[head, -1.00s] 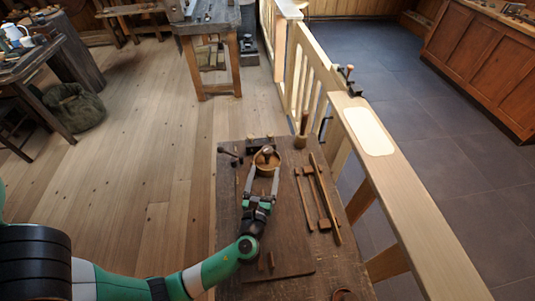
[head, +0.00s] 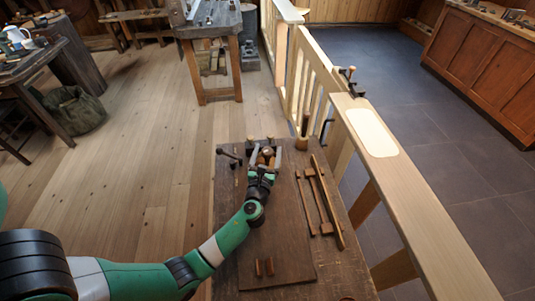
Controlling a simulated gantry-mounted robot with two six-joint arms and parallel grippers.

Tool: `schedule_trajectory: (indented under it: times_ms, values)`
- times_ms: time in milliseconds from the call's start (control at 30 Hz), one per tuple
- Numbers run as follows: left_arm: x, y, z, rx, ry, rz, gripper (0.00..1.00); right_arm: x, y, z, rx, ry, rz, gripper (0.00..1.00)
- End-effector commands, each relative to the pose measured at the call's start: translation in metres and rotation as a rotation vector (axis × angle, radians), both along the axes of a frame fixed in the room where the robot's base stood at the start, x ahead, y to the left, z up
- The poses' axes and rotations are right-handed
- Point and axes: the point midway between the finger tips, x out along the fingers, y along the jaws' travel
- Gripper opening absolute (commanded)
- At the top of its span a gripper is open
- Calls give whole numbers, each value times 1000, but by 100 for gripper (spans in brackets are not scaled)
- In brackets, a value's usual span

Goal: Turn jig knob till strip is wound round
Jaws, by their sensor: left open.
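The jig (head: 258,160) stands at the far end of the workbench, a small wooden round piece with a knob (head: 268,151) on top. My left gripper (head: 265,151) is open, its two pale fingers pointing away from me, one on each side of the knob. I cannot tell whether the fingers touch it. The gripper body covers the near part of the jig, and I cannot make out the strip. My right gripper is not in view.
Long wooden tools (head: 325,205) lie to the right. A handled wooden tool (head: 302,135) stands upright at the back right corner. A pale railing (head: 420,220) runs along the right.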

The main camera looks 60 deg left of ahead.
Motion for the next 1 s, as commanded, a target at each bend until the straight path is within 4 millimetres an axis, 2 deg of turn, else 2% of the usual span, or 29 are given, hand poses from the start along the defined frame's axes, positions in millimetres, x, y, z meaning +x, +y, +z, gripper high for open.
schedule_trajectory:
  times_ms: [200,633,1000]
  values:
    - [0,0,0,-1,-1,0,79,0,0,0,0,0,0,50]
    - [0,0,0,-1,-1,0,2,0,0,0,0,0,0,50]
    - [0,1,2,0,0,-41,0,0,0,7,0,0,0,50]
